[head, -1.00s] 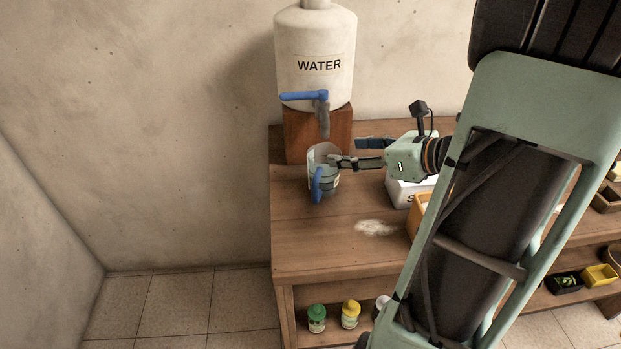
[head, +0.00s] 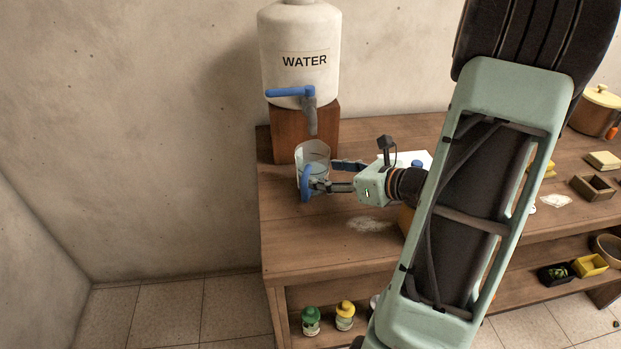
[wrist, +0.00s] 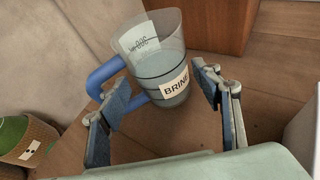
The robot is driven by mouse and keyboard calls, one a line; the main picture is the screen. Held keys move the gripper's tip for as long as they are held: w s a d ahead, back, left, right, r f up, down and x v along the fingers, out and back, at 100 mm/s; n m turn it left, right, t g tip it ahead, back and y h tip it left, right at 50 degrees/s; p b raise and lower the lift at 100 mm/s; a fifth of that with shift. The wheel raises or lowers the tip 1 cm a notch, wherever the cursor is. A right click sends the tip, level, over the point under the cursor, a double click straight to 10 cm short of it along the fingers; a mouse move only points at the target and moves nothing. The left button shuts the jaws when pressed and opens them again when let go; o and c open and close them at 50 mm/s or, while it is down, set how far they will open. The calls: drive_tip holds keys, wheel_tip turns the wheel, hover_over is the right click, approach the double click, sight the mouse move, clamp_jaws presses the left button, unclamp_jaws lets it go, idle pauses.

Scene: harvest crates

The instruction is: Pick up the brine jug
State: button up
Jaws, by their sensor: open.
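The brine jug (head: 314,156) is a clear jug with a blue handle, standing on the wooden table in front of the water tank. In the wrist view the jug (wrist: 176,84) shows its BRINE label, with liquid inside and the blue handle on the left. My gripper (head: 326,177) is at the right side of the jug in the head view, and one finger overlaps the jug there. In the wrist view my gripper (wrist: 160,88) is open, with one finger near the handle and the other right of the label. I cannot tell whether either finger touches the jug.
The WATER tank (head: 300,50) with a blue tap stands on a wooden block (head: 290,134) behind the jug. White powder (head: 370,224) lies on the table (head: 310,240). Green (head: 311,318) and yellow (head: 345,313) capped jars stand on the shelf below. The table's left front is clear.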

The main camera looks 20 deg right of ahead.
sight(325, 173)
drive_tip(key=x, duration=0.4)
drive_tip(key=c, duration=1.2)
drive_tip(key=shift+c, duration=0.7)
drive_tip(key=shift+r, duration=0.15)
